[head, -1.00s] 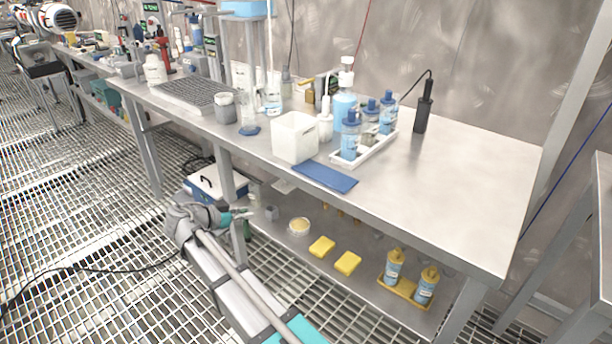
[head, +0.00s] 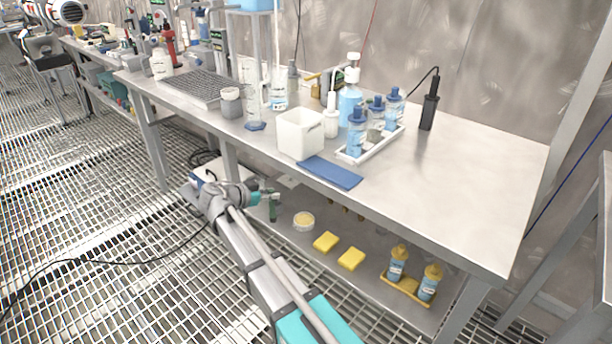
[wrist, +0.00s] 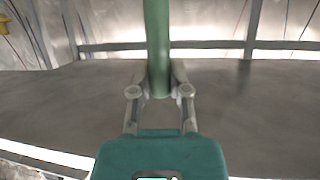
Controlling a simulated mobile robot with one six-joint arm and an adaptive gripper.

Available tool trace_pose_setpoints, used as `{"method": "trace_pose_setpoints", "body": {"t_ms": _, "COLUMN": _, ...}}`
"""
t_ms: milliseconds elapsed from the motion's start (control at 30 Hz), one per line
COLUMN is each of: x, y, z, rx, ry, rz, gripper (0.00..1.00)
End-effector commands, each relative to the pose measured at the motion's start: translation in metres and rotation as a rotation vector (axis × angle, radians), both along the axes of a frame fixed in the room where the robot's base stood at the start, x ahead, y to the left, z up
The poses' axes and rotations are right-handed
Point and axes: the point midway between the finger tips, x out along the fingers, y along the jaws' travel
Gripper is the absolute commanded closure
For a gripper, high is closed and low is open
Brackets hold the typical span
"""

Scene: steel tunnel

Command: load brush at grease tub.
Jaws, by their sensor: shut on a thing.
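My gripper (wrist: 163,92) is shut on a green upright rod, which I take to be the brush handle (wrist: 157,45). In the head view my gripper (head: 267,198) is at the front edge of the lower shelf, under the bench top, with the green brush (head: 273,211) hanging upright from it. The bristles cannot be made out. A round tub with pale yellow contents, seemingly the grease tub (head: 303,221), stands open on the lower shelf just right of the brush, apart from it. The tub does not show in the wrist view.
The bench top (head: 460,160) overhangs the lower shelf (head: 330,279). Two yellow sponges (head: 338,250) lie right of the tub. Two blue-and-yellow bottles stand in a yellow tray (head: 411,290) farther right. A bench leg (head: 229,160) stands behind my gripper.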

Motion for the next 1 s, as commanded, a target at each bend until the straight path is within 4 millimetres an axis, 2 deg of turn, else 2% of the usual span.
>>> {"method": "trace_pose_setpoints", "body": {"t_ms": 33, "x": 0.011, "y": -0.013, "z": 0.004, "rx": 0.000, "ry": -0.001, "rz": -0.004, "gripper": 1.00}}
{"method": "trace_pose_setpoints", "body": {"t_ms": 200, "x": 0.042, "y": -0.050, "z": 0.010, "rx": 0.000, "ry": -0.001, "rz": -0.004, "gripper": 1.00}}
{"method": "trace_pose_setpoints", "body": {"t_ms": 400, "x": 0.064, "y": -0.080, "z": 0.014, "rx": -0.001, "ry": -0.001, "rz": -0.002, "gripper": 1.00}}
{"method": "trace_pose_setpoints", "body": {"t_ms": 600, "x": 0.072, "y": -0.093, "z": 0.015, "rx": -0.002, "ry": -0.002, "rz": -0.001, "gripper": 1.00}}
{"method": "trace_pose_setpoints", "body": {"t_ms": 1000, "x": 0.073, "y": -0.094, "z": 0.014, "rx": -0.002, "ry": -0.002, "rz": -0.002, "gripper": 1.00}}
